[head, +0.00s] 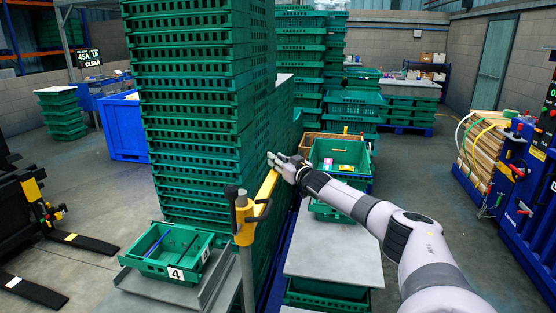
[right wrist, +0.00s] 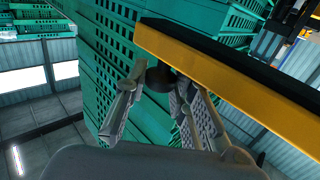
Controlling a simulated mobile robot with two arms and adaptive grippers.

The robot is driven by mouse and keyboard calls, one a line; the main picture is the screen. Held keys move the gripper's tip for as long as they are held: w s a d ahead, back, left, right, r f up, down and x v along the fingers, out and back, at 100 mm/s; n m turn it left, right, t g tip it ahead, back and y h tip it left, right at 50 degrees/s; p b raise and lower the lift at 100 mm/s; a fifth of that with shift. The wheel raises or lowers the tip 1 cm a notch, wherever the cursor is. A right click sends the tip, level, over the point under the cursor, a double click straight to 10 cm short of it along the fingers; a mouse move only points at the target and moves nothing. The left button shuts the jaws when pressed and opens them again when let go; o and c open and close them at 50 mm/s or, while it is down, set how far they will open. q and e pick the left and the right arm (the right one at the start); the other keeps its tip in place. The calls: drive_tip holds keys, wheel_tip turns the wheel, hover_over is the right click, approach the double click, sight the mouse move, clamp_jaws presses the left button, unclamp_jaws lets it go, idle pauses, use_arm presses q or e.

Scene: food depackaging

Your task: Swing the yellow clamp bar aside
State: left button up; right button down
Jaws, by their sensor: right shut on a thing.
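The yellow clamp bar (head: 266,187) runs from a yellow and black post head (head: 245,218) in front, back along the tall stack of green crates (head: 195,110). My right gripper (head: 277,163) is at the bar's far end, beside the stack. In the right wrist view the yellow bar (right wrist: 235,80) crosses the upper right. A dark round knob (right wrist: 159,77) under its end sits between the fingers of my right gripper (right wrist: 160,84), which is shut on it. My left gripper is not in view.
A green tray marked 4 (head: 170,252) rests on a grey surface left of the post. A grey table (head: 335,255) and a green crate with packages (head: 340,160) are under and beside my right arm. Open floor (head: 95,195) lies left.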

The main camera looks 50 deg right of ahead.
drive_tip(key=c, duration=1.8)
unclamp_jaws()
drive_tip(key=shift+w+r, duration=0.15)
drive_tip(key=shift+r, duration=0.45)
drive_tip(key=o, duration=0.4)
drive_tip(key=shift+w+a+f, duration=0.1)
drive_tip(key=shift+w+f, duration=0.45)
drive_tip(key=shift+w, duration=0.05)
drive_tip(key=shift+o, duration=0.2)
drive_tip(key=shift+s, duration=0.35)
drive_tip(key=shift+s+a+f, duration=0.15)
drive_tip(key=shift+s+f, duration=0.2)
drive_tip(key=shift+s, duration=0.15)
drive_tip(key=v, duration=1.1)
drive_tip(key=shift+r, duration=0.4)
